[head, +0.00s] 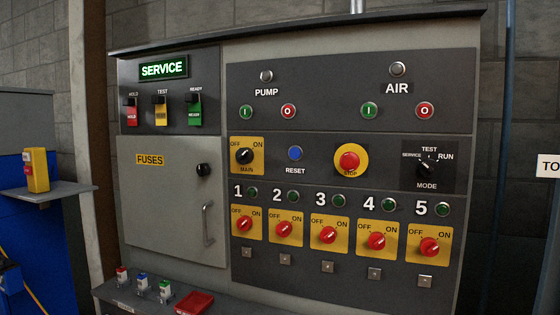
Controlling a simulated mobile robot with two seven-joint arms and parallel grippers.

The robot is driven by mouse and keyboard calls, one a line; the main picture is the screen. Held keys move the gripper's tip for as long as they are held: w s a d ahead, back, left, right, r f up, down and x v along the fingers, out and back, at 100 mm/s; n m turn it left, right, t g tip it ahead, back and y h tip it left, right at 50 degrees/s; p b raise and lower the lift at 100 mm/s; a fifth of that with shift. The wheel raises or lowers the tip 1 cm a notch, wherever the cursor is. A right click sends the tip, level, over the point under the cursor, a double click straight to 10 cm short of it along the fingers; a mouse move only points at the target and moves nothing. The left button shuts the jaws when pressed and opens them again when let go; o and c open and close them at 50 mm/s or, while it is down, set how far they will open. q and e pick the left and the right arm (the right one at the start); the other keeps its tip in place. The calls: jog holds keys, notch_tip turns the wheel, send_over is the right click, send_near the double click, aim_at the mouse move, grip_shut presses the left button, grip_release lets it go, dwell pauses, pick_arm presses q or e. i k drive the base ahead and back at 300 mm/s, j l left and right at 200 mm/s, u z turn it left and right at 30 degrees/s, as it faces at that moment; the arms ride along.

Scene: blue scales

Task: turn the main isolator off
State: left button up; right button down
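The main isolator (244,157) is a black rotary knob on a yellow plate in the head view. The plate has OFF at its upper left, ON at its upper right and MAIN below. The knob's pale pointer mark seems to slant up to the right, toward ON, but it is small. The isolator sits at the left of the panel's middle row, beside the fuse cabinet door. Neither of my grippers is in view, and nothing covers the knob.
Right of it are a blue RESET button (295,153), a red STOP button (349,161) and a MODE selector (427,167). Several red isolators (244,224) sit below. The FUSES door (160,205) is shut. A ledge below holds small blocks and a red tray (195,303).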

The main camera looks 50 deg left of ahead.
aim_at(244, 155)
jog(key=u, duration=1.3)
